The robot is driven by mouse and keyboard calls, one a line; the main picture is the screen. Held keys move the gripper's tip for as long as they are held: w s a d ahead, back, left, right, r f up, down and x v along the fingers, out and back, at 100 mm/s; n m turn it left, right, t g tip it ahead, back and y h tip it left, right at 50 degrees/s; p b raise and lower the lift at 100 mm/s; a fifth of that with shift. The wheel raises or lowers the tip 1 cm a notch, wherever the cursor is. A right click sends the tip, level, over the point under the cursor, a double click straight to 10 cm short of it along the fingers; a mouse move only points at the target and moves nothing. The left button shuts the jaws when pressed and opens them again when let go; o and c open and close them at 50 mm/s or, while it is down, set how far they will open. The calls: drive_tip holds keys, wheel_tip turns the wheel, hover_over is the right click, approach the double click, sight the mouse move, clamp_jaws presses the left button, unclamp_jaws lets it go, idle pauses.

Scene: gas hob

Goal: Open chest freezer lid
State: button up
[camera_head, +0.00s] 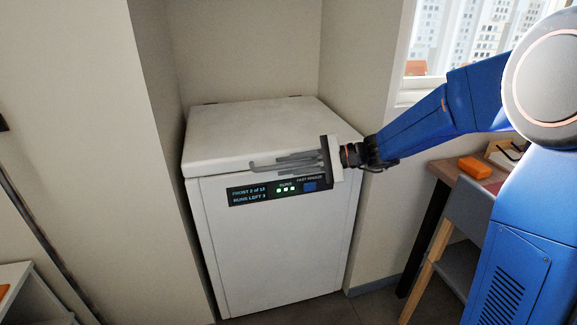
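The white chest freezer (275,255) stands in a wall recess, and its lid (250,125) lies shut on the body. My gripper (280,162) reaches in from the right, in front of the lid's front edge. Its pale mount (332,158) is at the freezer's right front. Grey bars extend left from the mount along the lid's edge. I cannot tell whether all of them are fingers or whether one is a lid handle. The gap between the fingers and any contact with the lid are unclear.
A dark panel (250,195) with lit text, several green lights and a blue button (310,186) is on the freezer's front. Recess walls stand close on both sides. Open floor shows in front.

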clamp_jaws()
